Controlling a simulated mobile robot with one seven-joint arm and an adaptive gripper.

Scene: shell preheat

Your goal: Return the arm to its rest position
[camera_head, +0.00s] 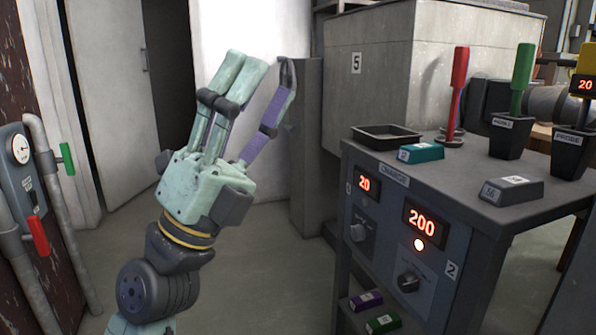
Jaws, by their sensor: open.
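My gripper (262,84) is raised in the left middle of the head view, pale green with purple pads and dark joints. Its fingers point up and stand apart, with nothing between them. It is clear of the bench (450,190) to its right and touches nothing that I can see. The lower arm runs down out of the bottom of the picture.
The bench front has displays reading 20 (363,184) and 200 (421,220). On top are a black tray (387,132), a teal block (421,153), a grey block (511,189) and upright red (458,85) and green (522,75) handles. A gauge panel (22,165) stands left.

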